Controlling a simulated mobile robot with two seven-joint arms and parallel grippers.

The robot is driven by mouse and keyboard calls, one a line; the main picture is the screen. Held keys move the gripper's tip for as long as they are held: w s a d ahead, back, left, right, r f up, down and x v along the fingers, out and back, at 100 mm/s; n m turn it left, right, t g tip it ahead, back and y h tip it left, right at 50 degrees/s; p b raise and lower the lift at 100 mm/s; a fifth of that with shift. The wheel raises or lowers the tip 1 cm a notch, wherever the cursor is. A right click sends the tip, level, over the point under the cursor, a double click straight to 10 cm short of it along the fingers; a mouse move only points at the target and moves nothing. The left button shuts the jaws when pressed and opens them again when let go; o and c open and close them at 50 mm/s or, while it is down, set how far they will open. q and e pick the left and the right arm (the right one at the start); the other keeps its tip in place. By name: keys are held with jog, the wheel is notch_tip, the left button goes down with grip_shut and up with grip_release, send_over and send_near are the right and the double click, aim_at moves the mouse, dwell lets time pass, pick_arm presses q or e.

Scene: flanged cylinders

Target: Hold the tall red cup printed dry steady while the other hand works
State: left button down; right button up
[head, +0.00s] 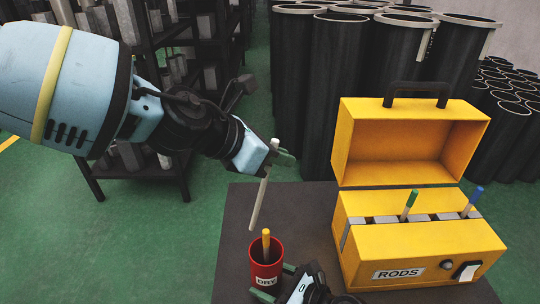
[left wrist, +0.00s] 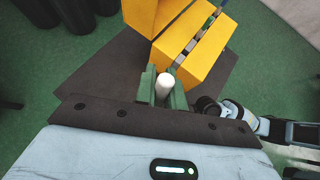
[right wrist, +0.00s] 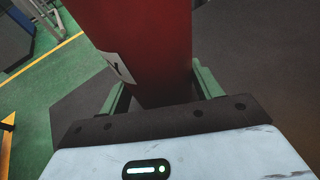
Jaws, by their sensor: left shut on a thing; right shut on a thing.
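The tall red cup (head: 265,272) with a DRY label stands upright on the dark table, holding a rod with a yellow end (head: 266,240). My right gripper (head: 276,282) is shut on the cup from the right front; its fingers sit on either side of the red wall (right wrist: 150,45) in the right wrist view. My left gripper (head: 277,154) is shut on a pale rod (head: 260,200), slightly tilted, its lower end above and apart from the cup. The left wrist view shows the rod's white end (left wrist: 165,80) between the fingers. The cup's inside bottom is hidden.
An open yellow box (head: 430,238) labelled RODS stands on the table (head: 235,215) at the right. A green-ended rod (head: 409,204) and a blue-ended rod (head: 473,201) stand in its slots. Large black cylinders (head: 340,90) and a dark shelf (head: 130,183) stand behind.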

pick_arm(q)
jog(key=s+d+r+m+g+h, duration=0.1)
jog(key=s+r+m+g, duration=0.1)
jog(key=s+m+g, duration=0.3)
jog(key=shift+s+r+m+g, duration=0.25)
jog(key=shift+s+m+g, duration=0.15)
jog(key=shift+s+m, duration=0.25)
jog(key=shift+f, duration=0.2)
